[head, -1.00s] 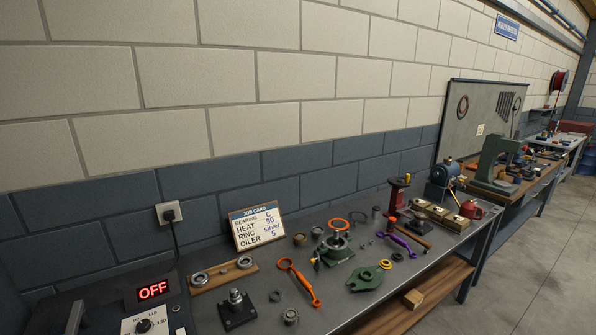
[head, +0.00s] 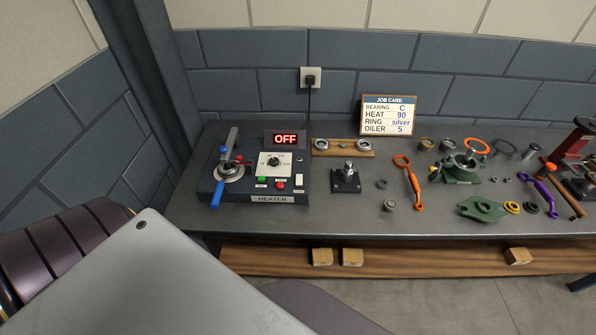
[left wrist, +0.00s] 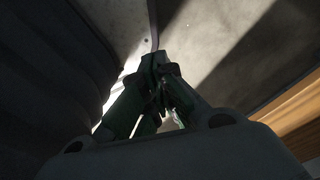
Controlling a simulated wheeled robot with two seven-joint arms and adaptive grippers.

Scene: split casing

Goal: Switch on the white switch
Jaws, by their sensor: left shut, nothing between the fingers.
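The white switch (head: 299,183) is a small upright white piece at the right front of the dark heater box (head: 240,196). The box's display (head: 286,139) reads OFF in red. My left gripper (left wrist: 155,60) shows only in the left wrist view, with its green fingers shut and nothing between them. In that view it is over a grey surface, with no switch in sight. The head view does not show the left gripper, so its distance to the switch cannot be told. My right gripper is in neither current view.
A green button (head: 262,180), a red button (head: 280,184) and a dial (head: 273,161) sit left of the switch. A blue-handled lever (head: 216,193) is at the box's left. A black block with a post (head: 346,180) stands to the right. The job card (head: 388,115) leans behind.

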